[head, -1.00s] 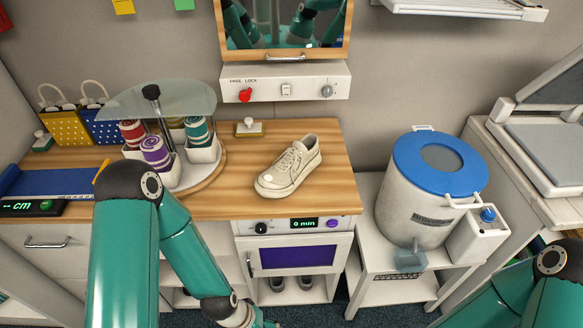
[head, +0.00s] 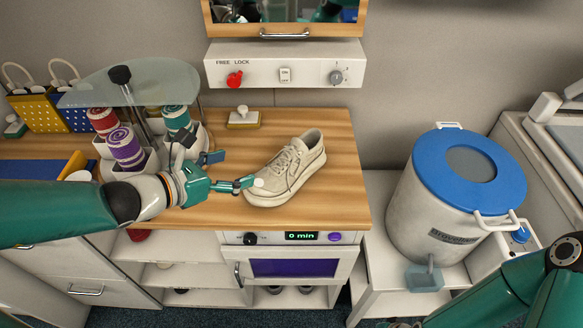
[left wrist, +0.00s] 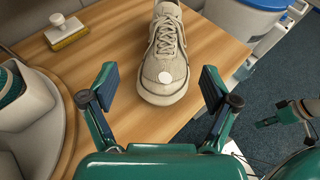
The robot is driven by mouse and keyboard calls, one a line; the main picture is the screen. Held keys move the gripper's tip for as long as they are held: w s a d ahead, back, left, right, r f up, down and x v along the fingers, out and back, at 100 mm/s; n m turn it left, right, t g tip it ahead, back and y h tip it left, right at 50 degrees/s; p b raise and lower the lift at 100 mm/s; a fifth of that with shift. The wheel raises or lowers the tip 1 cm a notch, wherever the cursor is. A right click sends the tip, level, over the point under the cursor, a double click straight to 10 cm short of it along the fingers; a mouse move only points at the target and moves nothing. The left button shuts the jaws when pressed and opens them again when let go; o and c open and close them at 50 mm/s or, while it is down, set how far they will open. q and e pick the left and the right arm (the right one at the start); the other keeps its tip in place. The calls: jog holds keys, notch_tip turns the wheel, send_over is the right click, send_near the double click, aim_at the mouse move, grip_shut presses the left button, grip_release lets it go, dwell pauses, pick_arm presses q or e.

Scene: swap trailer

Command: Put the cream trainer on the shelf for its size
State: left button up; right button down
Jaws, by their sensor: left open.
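The cream trainer (head: 290,172) stands upright on the wooden worktop (head: 330,135), its toe toward the front left. It also shows in the left wrist view (left wrist: 166,50), with a white round spot on its toe. My left gripper (head: 226,171) is open at the toe end; in the left wrist view its fingers (left wrist: 158,80) are spread to either side of the toe, with no grip on it. White open shelves (head: 190,276) lie below the worktop; no size labels are readable. Part of what appears to be my right gripper (left wrist: 292,116) shows at the right edge of the left wrist view, its fingers unclear.
A carousel with rolled striped cloths (head: 126,147) stands left of the trainer, under a clear disc. A brush (head: 243,118) lies behind. A blue-lidded drum (head: 440,215) stands right of the worktop. A white control panel (head: 310,66) hangs above the back edge.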

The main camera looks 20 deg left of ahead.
pick_arm(q)
jog(key=b, duration=0.1)
send_near(291, 154)
jog(key=x, duration=0.3)
jog(key=shift+w+a+f, duration=0.1)
jog(key=shift+w+a, duration=0.05)
jog(key=shift+w, duration=0.25)
jog(key=x, duration=0.4)
jog(key=shift+d+f+p, duration=0.1)
jog(key=shift+d+p, duration=0.25)
jog(key=shift+d, duration=0.05)
jog(key=shift+w+d+f, duration=0.2)
jog(key=shift+w+f, duration=0.05)
jog(key=shift+w, duration=0.15)
grip_shut()
